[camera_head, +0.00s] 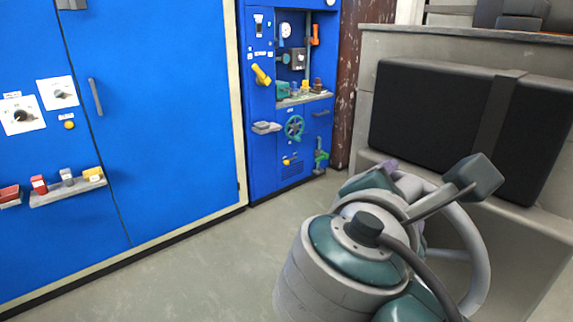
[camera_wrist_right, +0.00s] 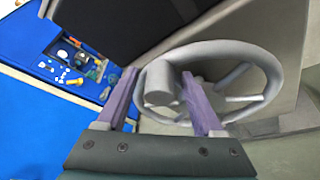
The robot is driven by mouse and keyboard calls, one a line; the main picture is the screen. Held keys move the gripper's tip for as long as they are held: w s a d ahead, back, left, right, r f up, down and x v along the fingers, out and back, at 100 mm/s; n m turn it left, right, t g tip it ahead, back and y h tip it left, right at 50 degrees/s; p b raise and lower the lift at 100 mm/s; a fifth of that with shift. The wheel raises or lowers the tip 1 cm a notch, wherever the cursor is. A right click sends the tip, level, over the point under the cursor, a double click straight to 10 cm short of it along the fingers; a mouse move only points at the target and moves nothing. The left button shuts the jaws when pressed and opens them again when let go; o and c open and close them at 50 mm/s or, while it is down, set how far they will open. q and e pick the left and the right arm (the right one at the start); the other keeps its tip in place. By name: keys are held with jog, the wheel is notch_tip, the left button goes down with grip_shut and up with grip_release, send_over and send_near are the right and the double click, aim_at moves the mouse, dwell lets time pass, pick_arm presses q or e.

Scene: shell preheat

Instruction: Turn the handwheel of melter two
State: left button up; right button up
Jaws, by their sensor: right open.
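A grey handwheel (camera_wrist_right: 272,75) with spokes and a stubby grip (camera_wrist_right: 159,84) fills the middle right of the right wrist view. Its grey rim (camera_head: 480,240) shows in the head view at the lower right, partly hidden behind my right arm. No label shows which melter it belongs to. My right gripper (camera_wrist_right: 160,76) is open, its two purple fingers on either side of the grip; I cannot tell whether they touch it. My left gripper is not in view.
A grey housing (camera_head: 364,92) with a black panel (camera_head: 440,120) stands close behind the wheel. A blue cabinet (camera_head: 165,110) lines the left. A farther blue panel holds a small green handwheel (camera_head: 294,128) and a yellow handle (camera_head: 261,75). The floor (camera_head: 215,265) between is clear.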

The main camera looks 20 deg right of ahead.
grip_shut()
dwell(0.6)
dwell(0.8)
